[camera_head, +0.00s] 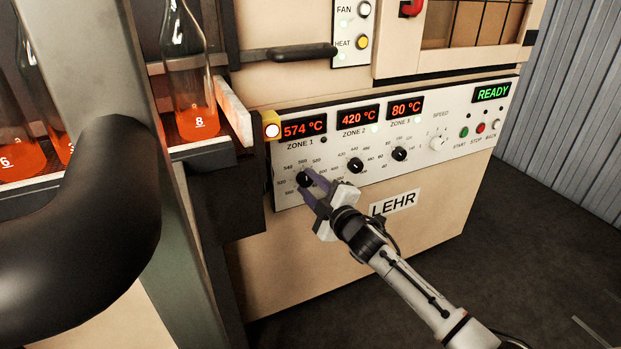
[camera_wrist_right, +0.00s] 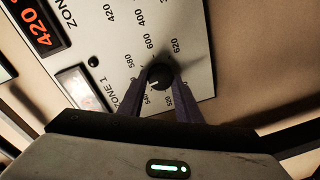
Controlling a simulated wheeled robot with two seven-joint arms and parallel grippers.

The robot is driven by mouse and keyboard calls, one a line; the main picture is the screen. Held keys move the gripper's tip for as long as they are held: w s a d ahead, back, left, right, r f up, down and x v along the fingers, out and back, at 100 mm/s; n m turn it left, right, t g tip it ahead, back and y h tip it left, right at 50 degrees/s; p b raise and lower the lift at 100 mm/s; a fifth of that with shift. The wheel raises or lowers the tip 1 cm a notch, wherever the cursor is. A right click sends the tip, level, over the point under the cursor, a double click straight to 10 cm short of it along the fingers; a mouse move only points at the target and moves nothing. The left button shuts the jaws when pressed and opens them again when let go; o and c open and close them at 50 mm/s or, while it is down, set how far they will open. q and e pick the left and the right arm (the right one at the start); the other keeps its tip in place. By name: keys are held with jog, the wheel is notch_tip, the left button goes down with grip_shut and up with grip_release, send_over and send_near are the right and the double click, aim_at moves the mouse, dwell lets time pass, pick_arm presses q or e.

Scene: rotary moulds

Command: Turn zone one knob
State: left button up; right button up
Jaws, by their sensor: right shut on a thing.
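The zone 1 knob (camera_head: 304,179) is a small black dial on the white control panel (camera_head: 428,164), under a red display (camera_head: 303,129) that reads 574 °C. My right gripper (camera_head: 309,182) reaches the panel from the lower right, and its purple fingers are shut on the knob. In the right wrist view the knob (camera_wrist_right: 160,75) sits between the two fingertips (camera_wrist_right: 162,84), with a printed scale around it. The fingers hide part of that scale. My left gripper does not show.
The zone 2 knob (camera_head: 355,165) and zone 3 knob (camera_head: 400,154) are to the right on the panel. A green READY display (camera_head: 491,93) is at upper right. A dark handle bar (camera_head: 303,52) juts out above the panel.

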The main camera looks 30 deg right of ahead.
jog(key=n+p, duration=0.1)
jog(key=n, duration=0.4)
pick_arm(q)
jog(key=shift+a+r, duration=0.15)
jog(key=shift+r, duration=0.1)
pick_arm(e)
jog(key=shift+n+h, duration=0.3)
jog(key=shift+n, duration=0.7)
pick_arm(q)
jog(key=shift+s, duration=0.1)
pick_arm(e)
jog(key=o, duration=1)
jog(key=shift+o, duration=0.2)
pick_arm(q)
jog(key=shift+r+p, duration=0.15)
jog(key=shift+p, duration=0.15)
pick_arm(e)
jog(key=shift+a, duration=0.1)
